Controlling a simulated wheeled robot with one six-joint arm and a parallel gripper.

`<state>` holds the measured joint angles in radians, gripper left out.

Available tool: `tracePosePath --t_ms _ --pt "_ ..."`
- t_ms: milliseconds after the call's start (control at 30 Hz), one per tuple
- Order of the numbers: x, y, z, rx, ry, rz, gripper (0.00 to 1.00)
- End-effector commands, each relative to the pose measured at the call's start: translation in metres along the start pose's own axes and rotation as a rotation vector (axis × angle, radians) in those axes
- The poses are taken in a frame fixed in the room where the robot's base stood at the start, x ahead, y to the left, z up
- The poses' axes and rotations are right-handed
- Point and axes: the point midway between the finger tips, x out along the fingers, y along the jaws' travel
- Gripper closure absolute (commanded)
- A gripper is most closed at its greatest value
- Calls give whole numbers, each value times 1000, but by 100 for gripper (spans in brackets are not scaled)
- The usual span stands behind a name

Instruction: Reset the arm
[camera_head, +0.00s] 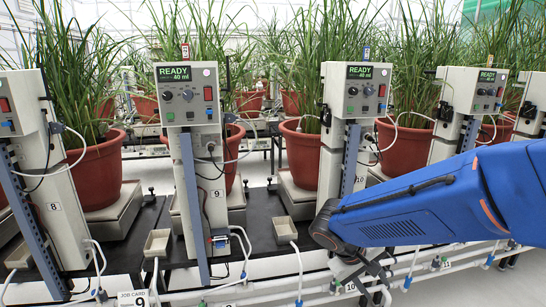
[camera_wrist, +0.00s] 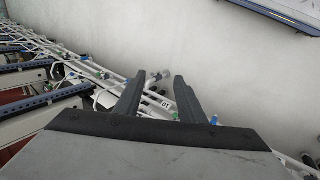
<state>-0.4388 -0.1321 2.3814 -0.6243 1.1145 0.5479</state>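My arm is the blue link at the right of the head view, reaching left and bending down in front of the bench. My gripper (camera_head: 365,278) is at its lower end, partly hidden, near the white pipes. In the wrist view my gripper (camera_wrist: 158,82) shows two dark fingers standing apart with a clear gap and nothing between them. Behind the fingers the wrist view shows the pipes and a small white number tag (camera_wrist: 155,104). The gripper does not appear to hold anything.
Weighing stations with grey control columns (camera_head: 190,110) and red pots (camera_head: 97,170) of tall grass line the black bench. White pipes (camera_head: 240,296) run along its front edge, close to my gripper. A pale open floor (camera_wrist: 200,40) shows in the wrist view.

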Motion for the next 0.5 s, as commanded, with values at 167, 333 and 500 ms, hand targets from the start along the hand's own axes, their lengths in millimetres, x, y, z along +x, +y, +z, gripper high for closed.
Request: tracePosePath --t_ms 167,333,500 --pt "-7 15 29 59 11 -95 64" --pt "-14 24 55 107 34 -182 64" --pt "-22 30 79 155 70 -262 64"
